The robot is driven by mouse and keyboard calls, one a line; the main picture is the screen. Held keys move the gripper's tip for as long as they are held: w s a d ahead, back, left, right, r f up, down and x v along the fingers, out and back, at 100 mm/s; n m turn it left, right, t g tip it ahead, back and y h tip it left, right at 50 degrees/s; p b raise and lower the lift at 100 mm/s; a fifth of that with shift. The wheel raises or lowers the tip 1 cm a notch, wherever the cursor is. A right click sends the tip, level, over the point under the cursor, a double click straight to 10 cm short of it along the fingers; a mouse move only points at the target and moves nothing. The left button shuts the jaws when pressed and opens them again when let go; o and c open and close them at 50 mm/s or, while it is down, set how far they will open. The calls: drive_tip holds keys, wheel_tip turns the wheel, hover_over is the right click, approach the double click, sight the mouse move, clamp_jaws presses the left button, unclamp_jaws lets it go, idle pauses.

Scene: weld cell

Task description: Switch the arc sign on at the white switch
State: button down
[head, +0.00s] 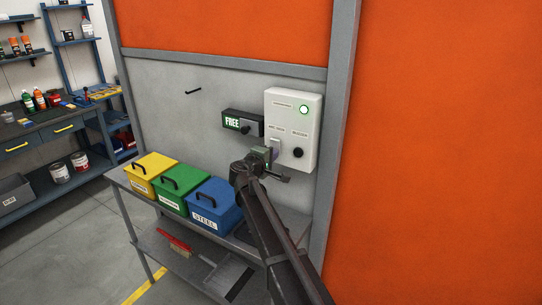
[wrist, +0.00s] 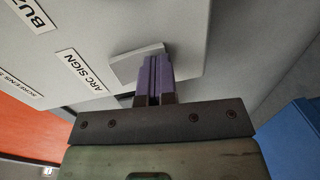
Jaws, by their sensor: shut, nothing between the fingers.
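The white switch (wrist: 139,62) is a small tilted plate on the face of the white control box (head: 310,130), beside the label ARC SIGN (wrist: 83,74). My gripper (wrist: 156,62) is shut and empty, its purple fingers pressed together. In the wrist view the fingertips overlap the switch plate; I cannot tell whether they touch it. In the head view my gripper (head: 273,150) is at the lower left of the box and mostly hides the switch.
The box also carries a green-ringed round light (head: 303,109) and a black knob (head: 298,152). Below stands a bench with yellow (head: 151,176), green (head: 181,190) and blue (head: 212,206) lidded bins. A black hook (head: 193,91) sticks out of the wall. An orange panel (head: 440,150) fills the right.

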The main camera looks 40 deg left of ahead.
drive_tip(key=s+d+f+b, duration=0.1)
drive_tip(key=s+d, duration=0.1)
drive_tip(key=s, duration=1.1)
drive_tip(key=shift+s+d+f+b, duration=0.3)
drive_tip(key=shift+d+f+b, duration=0.05)
drive_tip(key=w+d+f+m+g+h, duration=0.1)
drive_tip(key=d+f+m+g+h, duration=0.2)
drive_tip(key=d, duration=0.8)
drive_tip(key=w+d+f+m+g+h, duration=0.1)
drive_tip(key=d+f+m+g, duration=0.3)
drive_tip(key=d, duration=0.7)
drive_tip(key=w+d+f+m+g+h, duration=0.1)
drive_tip(key=d+f+m+g+h, duration=0.15)
drive_tip(key=d+f, duration=0.6)
drive_tip(key=s+d+m+g+y, duration=0.1)
drive_tip(key=d+m+g, duration=0.2)
drive_tip(key=d, duration=1.7)
drive_tip(key=s+d+m+g+y, duration=0.2)
drive_tip(key=d+m, duration=0.5)
drive_tip(key=d, duration=1.3)
drive_tip(key=shift+s+d+r+m+g, duration=0.15)
drive_tip(key=shift+d+m+g, duration=0.2)
drive_tip(key=shift+g, duration=0.5)
